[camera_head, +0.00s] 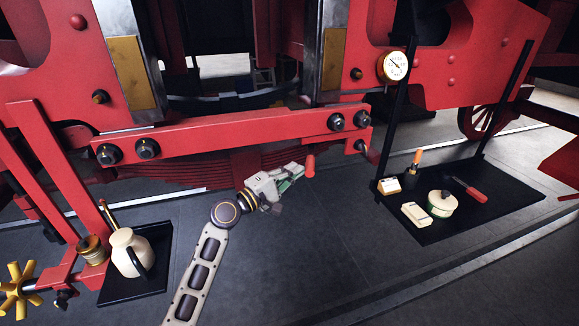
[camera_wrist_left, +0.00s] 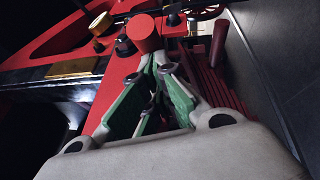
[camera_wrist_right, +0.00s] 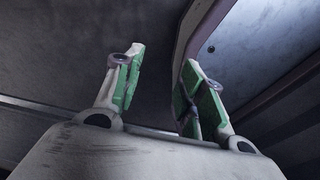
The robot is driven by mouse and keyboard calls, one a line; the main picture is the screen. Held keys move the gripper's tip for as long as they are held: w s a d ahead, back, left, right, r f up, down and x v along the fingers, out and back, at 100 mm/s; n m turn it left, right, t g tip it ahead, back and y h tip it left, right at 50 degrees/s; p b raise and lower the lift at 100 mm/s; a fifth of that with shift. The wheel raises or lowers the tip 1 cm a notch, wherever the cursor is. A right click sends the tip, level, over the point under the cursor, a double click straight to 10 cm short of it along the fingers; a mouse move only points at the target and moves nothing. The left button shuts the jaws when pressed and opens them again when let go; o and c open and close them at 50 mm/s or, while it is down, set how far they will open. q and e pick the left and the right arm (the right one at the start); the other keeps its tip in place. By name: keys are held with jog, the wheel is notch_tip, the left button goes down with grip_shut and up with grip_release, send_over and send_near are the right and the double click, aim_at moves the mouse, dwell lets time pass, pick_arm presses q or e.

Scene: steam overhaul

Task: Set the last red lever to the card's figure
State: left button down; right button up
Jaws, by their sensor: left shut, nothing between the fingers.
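A red lever handle (camera_head: 310,166) stands out below the red beam in the head view. My left gripper (camera_head: 295,173) is shut and empty, its fingertips just left of the handle. In the left wrist view the fingers (camera_wrist_left: 160,68) are together, and a red cylinder (camera_wrist_left: 144,34), apparently the handle, lies just beyond the tips. I cannot tell whether they touch.
The black mat (camera_head: 510,200) at right also holds a round tin (camera_head: 441,204), a pale block (camera_head: 415,214) and a red-handled tool (camera_head: 470,190). A gauge (camera_head: 393,66) hangs above. A cream jug (camera_head: 130,252) stands on a tray at left. The floor between is clear.

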aim_at(310, 173)
pick_arm(q)
jog(key=d+n+t+y+p, duration=0.1)
jog(key=p, duration=0.1)
jog(key=s+d+t+y+p, duration=0.1)
jog(key=d+p, duration=0.1)
jog(key=shift+d+r+n, duration=0.15)
jog(key=shift+d+n, duration=0.05)
jog(key=shift+n, duration=0.2)
jog(key=shift+s+d+p, duration=0.1)
jog(key=shift+d+p, duration=0.5)
jog(key=shift+d, duration=0.6)
jog(key=shift+d+p, duration=0.4)
jog(key=shift+d, duration=0.7)
pick_arm(e)
jog(key=s+a+r, duration=0.1)
jog(key=a+r, duration=0.3)
jog(key=r, duration=0.2)
jog(key=shift+s+a+r, duration=0.15)
jog(key=shift+a+r, duration=0.1)
jog(key=shift+a, duration=0.1)
pick_arm(q)
jog(key=shift+f, duration=0.2)
pick_arm(e)
jog(key=shift+f, duration=0.1)
